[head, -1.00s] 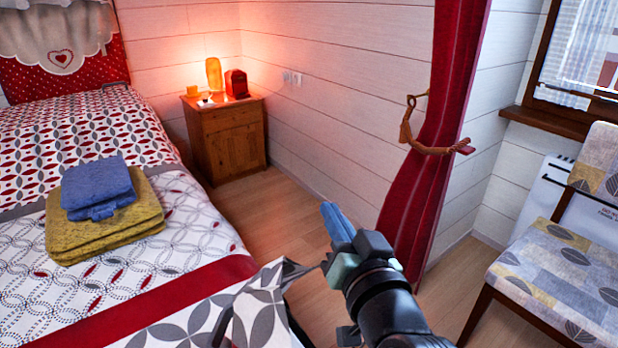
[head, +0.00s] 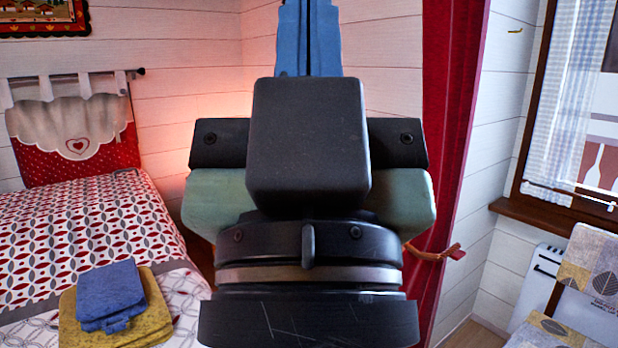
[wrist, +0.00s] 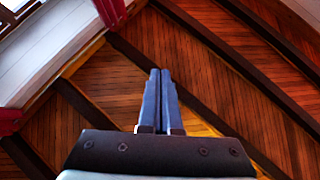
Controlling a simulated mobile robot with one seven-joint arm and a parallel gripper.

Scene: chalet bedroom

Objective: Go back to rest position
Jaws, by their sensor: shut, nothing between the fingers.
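My gripper (head: 308,38) is raised upright in front of the head camera and fills the middle of the view. Its blue fingers are together at the top, partly cut off by the frame edge. In the wrist view my gripper (wrist: 160,100) is shut and empty, with its fingers pointing at the wooden ceiling (wrist: 215,75). The black and green gripper body hides the bedside cabinet and most of the floor in the head view.
The bed (head: 95,220) is at left with folded blue towels (head: 110,295) on yellow towels (head: 150,310). A red curtain (head: 450,120) hangs right of the gripper. The window (head: 565,110) and a patterned chair (head: 590,270) are at far right.

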